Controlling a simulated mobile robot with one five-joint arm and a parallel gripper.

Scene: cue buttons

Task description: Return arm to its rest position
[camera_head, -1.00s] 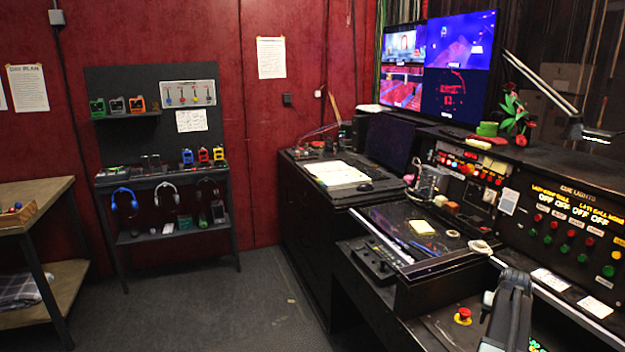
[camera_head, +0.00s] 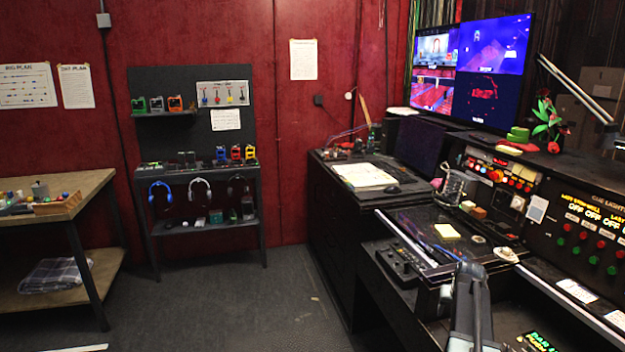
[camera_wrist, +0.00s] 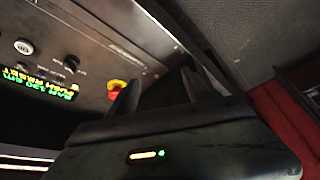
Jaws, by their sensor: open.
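My arm (camera_head: 470,308) shows at the bottom right of the head view, over the lower part of the black control desk (camera_head: 408,285). My gripper (camera_wrist: 158,82) shows in the wrist view with its two dark fingers apart and nothing between them. A red knob on a yellow base (camera_wrist: 116,88) is just beside the left finger, partly hidden by it; I cannot tell whether they touch. A lit green and yellow display (camera_wrist: 40,84) is to the left. The fingertips cannot be made out in the head view.
The cue lights panel (camera_head: 598,228) with red and green buttons stands close on the right. Monitors (camera_head: 472,72) are behind the desk. A headphone shelf (camera_head: 205,228) is at the back wall and a wooden table (camera_head: 95,187) at the left. The grey floor (camera_head: 235,310) between is clear.

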